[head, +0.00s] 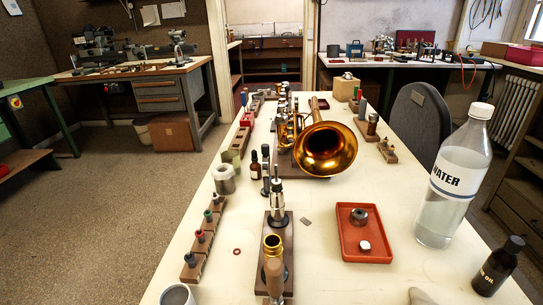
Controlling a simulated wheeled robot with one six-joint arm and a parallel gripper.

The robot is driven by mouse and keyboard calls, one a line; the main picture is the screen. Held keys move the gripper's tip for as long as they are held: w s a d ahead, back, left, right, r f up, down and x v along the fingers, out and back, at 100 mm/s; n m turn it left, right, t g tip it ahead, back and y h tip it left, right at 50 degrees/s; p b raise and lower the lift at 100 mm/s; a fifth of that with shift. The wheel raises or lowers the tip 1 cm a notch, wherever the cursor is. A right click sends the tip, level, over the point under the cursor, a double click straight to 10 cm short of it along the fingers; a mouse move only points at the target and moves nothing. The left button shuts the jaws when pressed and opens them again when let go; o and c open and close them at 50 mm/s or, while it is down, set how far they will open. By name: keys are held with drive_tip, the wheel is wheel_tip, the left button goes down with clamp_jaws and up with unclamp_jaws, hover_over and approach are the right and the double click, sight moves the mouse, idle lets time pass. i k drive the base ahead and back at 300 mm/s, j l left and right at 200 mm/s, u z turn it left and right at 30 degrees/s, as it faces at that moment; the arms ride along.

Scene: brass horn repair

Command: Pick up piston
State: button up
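No part of my gripper shows in the head view. Upright silver cylindrical parts stand near the middle of the long white table; one, a silver part with a darker foot (277,202), is on a dark wooden block (269,228) and looks like a piston. I cannot tell for sure which part is the piston. Slimmer metal parts (265,180) stand just behind it. A brass horn (325,150) lies beyond, with its bell facing me. Nothing is seen held.
A water bottle (457,178) and a dark oil bottle (498,266) stand at the right. An orange tray (364,250) holds small metal parts. A tan handle with a brass top (273,262) stands at the front. A wooden rack (204,238) lines the left edge.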

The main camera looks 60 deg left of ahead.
sight(277, 183)
drive_tip(key=u, duration=1.45)
